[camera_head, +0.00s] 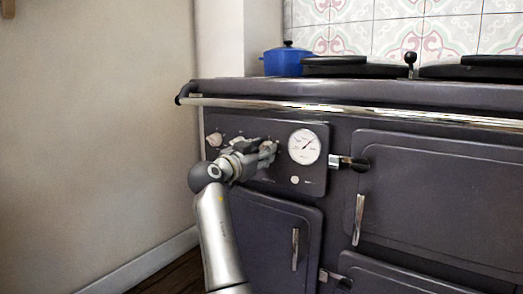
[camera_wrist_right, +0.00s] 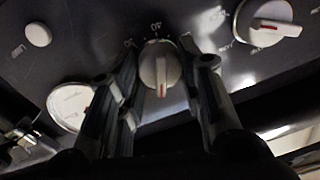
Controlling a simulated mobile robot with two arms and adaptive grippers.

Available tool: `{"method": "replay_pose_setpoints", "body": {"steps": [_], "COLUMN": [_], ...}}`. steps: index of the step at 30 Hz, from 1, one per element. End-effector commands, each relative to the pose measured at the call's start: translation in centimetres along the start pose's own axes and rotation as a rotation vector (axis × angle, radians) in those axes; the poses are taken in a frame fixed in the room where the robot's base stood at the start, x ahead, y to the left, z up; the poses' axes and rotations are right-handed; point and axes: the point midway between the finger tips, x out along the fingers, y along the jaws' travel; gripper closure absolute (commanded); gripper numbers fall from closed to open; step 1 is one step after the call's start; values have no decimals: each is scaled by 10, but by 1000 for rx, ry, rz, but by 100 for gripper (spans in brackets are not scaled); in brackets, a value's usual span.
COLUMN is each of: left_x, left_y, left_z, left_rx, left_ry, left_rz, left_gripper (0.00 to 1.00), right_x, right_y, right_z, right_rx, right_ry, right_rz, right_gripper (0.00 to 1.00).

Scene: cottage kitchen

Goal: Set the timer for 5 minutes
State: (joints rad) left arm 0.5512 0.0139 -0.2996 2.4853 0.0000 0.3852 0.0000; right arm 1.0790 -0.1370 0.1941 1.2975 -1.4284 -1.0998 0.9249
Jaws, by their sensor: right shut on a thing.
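A round white knob with a red mark (camera_wrist_right: 160,66) sits on the dark stove panel (camera_head: 314,186). Dial markings, one of them looking like "40", show around it in the wrist view. The red line on its grip bar points toward the bottom of that picture. My right gripper (camera_head: 266,149) reaches the panel just left of the round gauge. In the wrist view its two fingers (camera_wrist_right: 161,88) stand on either side of the knob and are shut on it. In the head view the fingers largely hide this knob. My left gripper is not in view.
A white-faced gauge (camera_head: 304,146) is close right of my gripper, with a small white button (camera_head: 295,180) below. A second knob (camera_head: 215,139) is to the left. A metal rail (camera_head: 350,110) runs above. A blue pot (camera_head: 287,60) stands on the stove.

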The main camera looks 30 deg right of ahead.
Motion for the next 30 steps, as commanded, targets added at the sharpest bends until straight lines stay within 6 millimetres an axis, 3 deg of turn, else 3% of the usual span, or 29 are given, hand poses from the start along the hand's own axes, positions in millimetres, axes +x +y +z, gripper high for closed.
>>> {"method": "replay_pose_setpoints", "body": {"steps": [6,7,12,23,30], "left_x": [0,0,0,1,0], "left_y": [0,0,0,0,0], "left_z": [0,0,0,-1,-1], "left_rx": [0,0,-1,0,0], "left_ry": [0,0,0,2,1], "left_rz": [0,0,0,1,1], "left_gripper": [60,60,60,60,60], "right_x": [0,0,0,-4,-45], "right_y": [0,0,0,0,-1], "right_z": [-2,-2,-1,0,0], "right_rx": [-1,-1,-2,-2,-2], "right_ry": [4,4,3,2,1], "right_rz": [-2,-2,-1,-1,-4], "right_gripper": [90,62,43,43,43]}}
